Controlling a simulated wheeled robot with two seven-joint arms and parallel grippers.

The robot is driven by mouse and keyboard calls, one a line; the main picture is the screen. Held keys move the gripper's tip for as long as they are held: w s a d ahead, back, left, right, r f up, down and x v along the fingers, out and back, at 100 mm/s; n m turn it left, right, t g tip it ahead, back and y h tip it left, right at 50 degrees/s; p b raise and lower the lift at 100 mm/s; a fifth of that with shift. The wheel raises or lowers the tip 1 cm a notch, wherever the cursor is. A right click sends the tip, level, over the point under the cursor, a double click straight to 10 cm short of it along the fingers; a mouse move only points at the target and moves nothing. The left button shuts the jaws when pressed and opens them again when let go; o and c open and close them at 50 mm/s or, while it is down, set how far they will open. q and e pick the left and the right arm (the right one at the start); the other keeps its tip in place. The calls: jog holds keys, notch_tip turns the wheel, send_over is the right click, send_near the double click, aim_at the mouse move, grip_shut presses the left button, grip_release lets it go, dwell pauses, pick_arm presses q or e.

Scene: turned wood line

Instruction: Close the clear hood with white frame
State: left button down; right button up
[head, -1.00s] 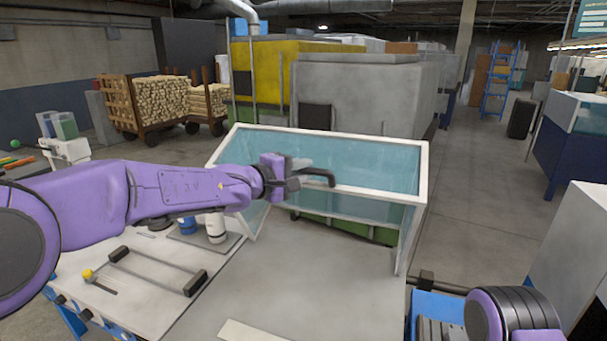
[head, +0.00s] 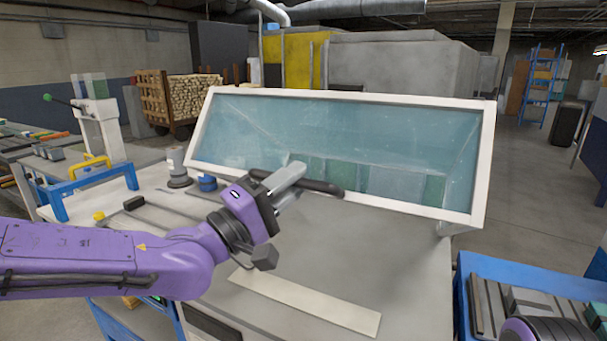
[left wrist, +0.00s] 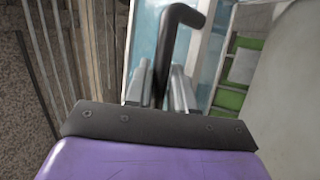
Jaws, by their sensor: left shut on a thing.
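The clear hood with white frame (head: 484,150) stands over the back of the grey machine table in the head view. Its clear front panel is tilted, with its lower edge above the table top. A black bar handle (head: 322,187) sits at that lower edge. My left gripper (head: 285,182) is shut on the handle near its left part. In the left wrist view the handle (left wrist: 180,14) runs between the two metal fingers (left wrist: 160,88). My right gripper is not in view; only a purple part of my right arm shows at the bottom right.
A pale strip (head: 305,302) lies on the table's front. A blue rack with parts (head: 530,270) stands at the right. A blue frame with a yellow handle (head: 90,163) is at the left. The table top before the hood is mostly clear.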

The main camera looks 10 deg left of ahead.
pick_arm(q)
jog(key=shift+s+a+f+t+h+b, duration=0.15)
jog(key=shift+s+f+b, duration=0.3)
jog(key=shift+f, duration=0.25)
jog(key=shift+s+a+f+t+h+b, duration=0.15)
jog(key=shift+s+f+b, duration=0.25)
jog(key=shift+f, duration=0.3)
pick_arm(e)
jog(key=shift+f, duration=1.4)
pick_arm(q)
jog(key=shift+w, duration=0.1)
jog(key=c, duration=1.1)
grip_release()
jog(key=shift+o, duration=0.2)
jog(key=shift+w, duration=0.15)
